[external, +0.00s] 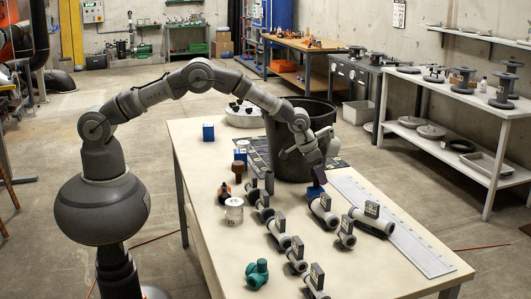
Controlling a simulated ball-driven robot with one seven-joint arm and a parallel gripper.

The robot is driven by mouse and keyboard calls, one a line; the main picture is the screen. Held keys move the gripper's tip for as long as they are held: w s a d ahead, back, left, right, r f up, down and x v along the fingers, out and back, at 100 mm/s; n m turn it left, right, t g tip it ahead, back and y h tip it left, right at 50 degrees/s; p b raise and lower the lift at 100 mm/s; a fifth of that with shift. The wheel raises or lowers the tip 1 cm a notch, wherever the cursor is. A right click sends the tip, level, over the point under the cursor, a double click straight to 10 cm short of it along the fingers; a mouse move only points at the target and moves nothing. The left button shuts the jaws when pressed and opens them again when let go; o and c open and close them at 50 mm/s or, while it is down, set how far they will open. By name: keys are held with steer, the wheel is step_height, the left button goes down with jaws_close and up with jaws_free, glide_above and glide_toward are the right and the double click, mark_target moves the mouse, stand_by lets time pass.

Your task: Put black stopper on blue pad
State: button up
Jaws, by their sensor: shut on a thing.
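My gripper (316,163) is at the right of the black bin, low over the table, pointing down. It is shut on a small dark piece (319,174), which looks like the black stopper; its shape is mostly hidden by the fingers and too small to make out. A dark blue patch (315,190) shows just below it, by the end of a grey pipe piece; I cannot tell whether this is the blue pad or whether the held piece touches it.
A large black bin (291,140) stands close left of my gripper. Several grey pipe fittings (322,211) with dark tags fill the table's middle. A pale ruled strip (400,235) lies right.

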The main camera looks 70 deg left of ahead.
steer(key=o, duration=1)
steer(key=shift+f, duration=0.1)
steer(key=shift+o, duration=0.2)
steer(key=p+v, duration=0.3)
steer(key=v, duration=0.9)
